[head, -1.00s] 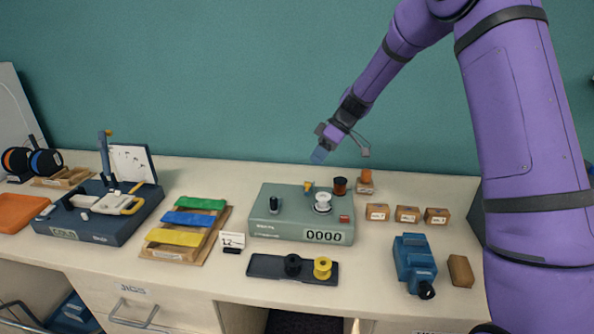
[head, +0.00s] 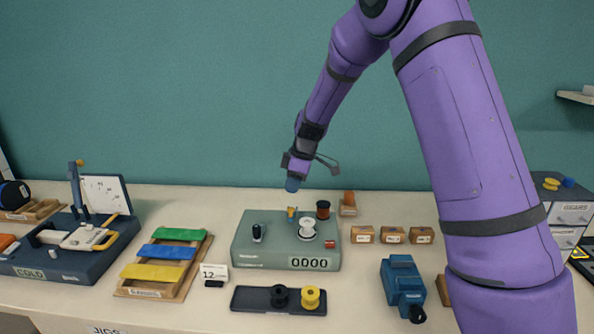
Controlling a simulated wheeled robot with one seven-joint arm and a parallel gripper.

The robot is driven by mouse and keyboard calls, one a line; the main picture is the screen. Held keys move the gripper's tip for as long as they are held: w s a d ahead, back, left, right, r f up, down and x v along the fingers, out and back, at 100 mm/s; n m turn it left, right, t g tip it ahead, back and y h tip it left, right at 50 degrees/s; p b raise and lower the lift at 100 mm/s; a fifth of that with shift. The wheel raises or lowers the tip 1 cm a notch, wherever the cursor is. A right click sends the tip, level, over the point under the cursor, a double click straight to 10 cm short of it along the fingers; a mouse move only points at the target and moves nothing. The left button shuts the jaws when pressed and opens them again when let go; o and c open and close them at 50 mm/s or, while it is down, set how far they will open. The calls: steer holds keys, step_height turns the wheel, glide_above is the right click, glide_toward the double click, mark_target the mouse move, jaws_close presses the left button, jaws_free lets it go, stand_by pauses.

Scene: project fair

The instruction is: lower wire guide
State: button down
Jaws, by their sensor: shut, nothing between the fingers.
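The winding machine (head: 270,262) is a grey-green box on the bench with a counter reading 0000. A small yellow-orange piece (head: 292,212), which looks like the wire guide, stands upright at its back, left of a white spool (head: 307,228). A dark copper-coloured spool (head: 323,208) is behind the white one. My gripper (head: 292,185) points down just above the yellow-orange piece, with a small gap in the picture. Its blue fingertips are together and hold nothing. Whether they line up in depth with the piece I cannot tell.
A black knob (head: 258,232) and a red button (head: 330,244) are on the machine. A dark tray (head: 250,298) with black and yellow spools lies in front. Small wooden boxes (head: 392,235) and a blue device (head: 402,285) stand to the right. My arm hides the bench's right part.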

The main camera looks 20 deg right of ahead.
glide_above(289, 218)
steer(key=w+d, duration=0.1)
steer(key=shift+w+d+f, duration=0.1)
steer(key=shift+f, duration=1.1)
steer(key=shift+w+d+f, duration=0.1)
steer(key=shift+f, duration=1.05)
steer(key=shift+s+a+f+t, duration=0.1)
steer(key=shift+s+f+t, duration=0.35)
steer(key=shift+s+t, duration=0.1)
steer(key=shift+s+a+f, duration=0.25)
steer(key=shift+s+f, duration=0.2)
steer(key=shift+f, duration=0.25)
